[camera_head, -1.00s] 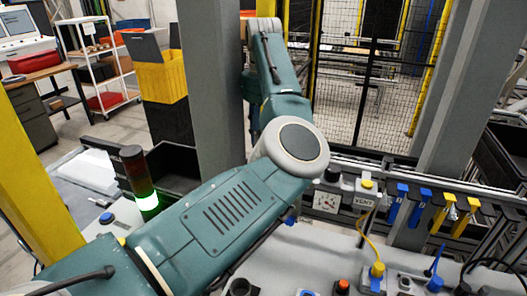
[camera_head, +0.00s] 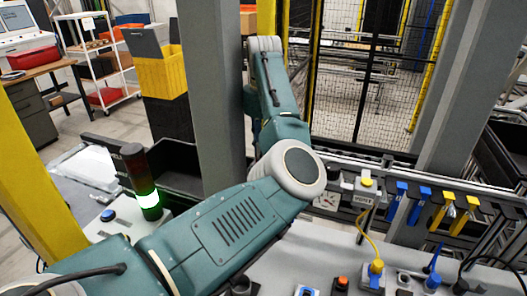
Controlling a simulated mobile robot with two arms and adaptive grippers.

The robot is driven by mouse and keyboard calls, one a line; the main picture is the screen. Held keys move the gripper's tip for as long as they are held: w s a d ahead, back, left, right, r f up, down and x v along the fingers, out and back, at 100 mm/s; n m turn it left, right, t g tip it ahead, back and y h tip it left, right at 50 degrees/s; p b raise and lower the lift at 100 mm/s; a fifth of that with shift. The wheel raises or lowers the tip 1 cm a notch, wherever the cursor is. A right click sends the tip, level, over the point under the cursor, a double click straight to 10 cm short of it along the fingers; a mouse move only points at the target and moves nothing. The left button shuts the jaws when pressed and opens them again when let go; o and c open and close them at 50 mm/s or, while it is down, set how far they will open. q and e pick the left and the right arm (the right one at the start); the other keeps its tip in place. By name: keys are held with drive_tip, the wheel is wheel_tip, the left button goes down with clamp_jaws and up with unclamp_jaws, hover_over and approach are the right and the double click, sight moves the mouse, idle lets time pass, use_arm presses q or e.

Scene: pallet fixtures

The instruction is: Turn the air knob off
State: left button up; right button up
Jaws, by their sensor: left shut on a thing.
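My left arm (camera_head: 236,222) comes in from the lower left. Its round joint (camera_head: 299,166) covers part of the fixture rail, and its far link (camera_head: 275,90) reaches up beside the grey post. I cannot make out the left gripper's fingers, or anything between them, behind my arm. A white round gauge (camera_head: 327,199) shows just right of the joint, partly covered. A small dark part above it may be the air knob, but I cannot tell its setting. The right gripper is not in view.
A box marked VENT with a yellow button (camera_head: 367,183) stands right of the gauge. Blue (camera_head: 398,200) and yellow (camera_head: 448,209) handles hang along the rail. A lit signal tower (camera_head: 142,184) stands left of my arm. A grey post (camera_head: 212,90) rises behind it.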

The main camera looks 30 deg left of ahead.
use_arm(q)
drive_tip(key=m+b, duration=0.3)
drive_tip(key=shift+f+m, duration=0.15)
drive_tip(key=shift+m, duration=0.25)
drive_tip(key=m+b, duration=0.3)
drive_tip(key=m, duration=0.1)
drive_tip(key=shift+m, duration=0.3)
drive_tip(key=m+b, duration=0.3)
drive_tip(key=m, duration=0.2)
drive_tip(key=m+b, duration=0.1)
drive_tip(key=m, duration=0.3)
drive_tip(key=shift+r+b, duration=0.2)
drive_tip(key=shift+b, duration=0.15)
drive_tip(key=shift+m, duration=0.3)
